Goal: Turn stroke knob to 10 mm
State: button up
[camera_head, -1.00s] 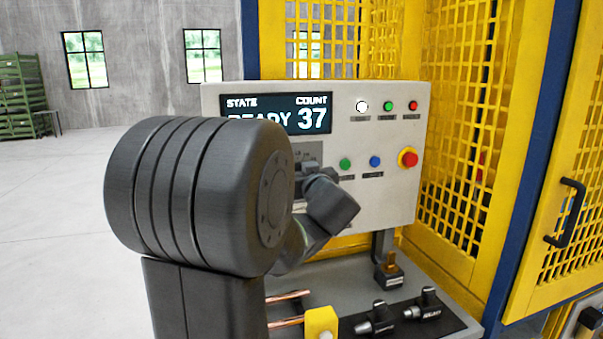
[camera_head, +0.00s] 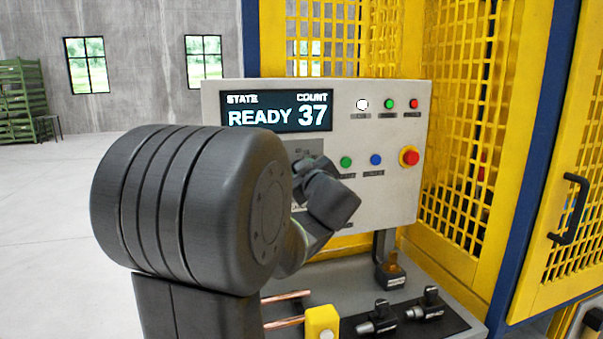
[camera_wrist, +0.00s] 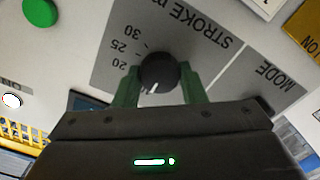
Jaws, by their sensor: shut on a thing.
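The stroke knob (camera_wrist: 158,74) is round and black, on a grey plate (camera_wrist: 215,62) lettered "STROKE m..." with 20, 25 and 30 readable at its left in the wrist view. The rest of the scale is hidden, and I cannot read which number the knob points to. My gripper (camera_wrist: 160,88) has green fingers on both sides of the knob and is shut on it. In the head view my arm hides the knob; my wrist (camera_head: 325,195) is close in front of the control panel (camera_head: 390,200).
The panel display (camera_head: 276,110) reads READY 37. Green (camera_head: 346,162), blue (camera_head: 376,160) and large red (camera_head: 409,156) buttons are right of my wrist. Below stand copper tubes (camera_head: 285,322), a yellow block (camera_head: 322,322) and black fittings (camera_head: 378,318). Yellow mesh guarding (camera_head: 465,130) encloses the right side.

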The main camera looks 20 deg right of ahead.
dwell(0.5)
jog(key=o, duration=1)
jog(key=s, duration=1.3)
jog(key=shift+s+a, duration=0.4)
jog(key=w, duration=1.3)
jog(key=shift+w+d, duration=0.4)
jog(key=shift+s, duration=0.1)
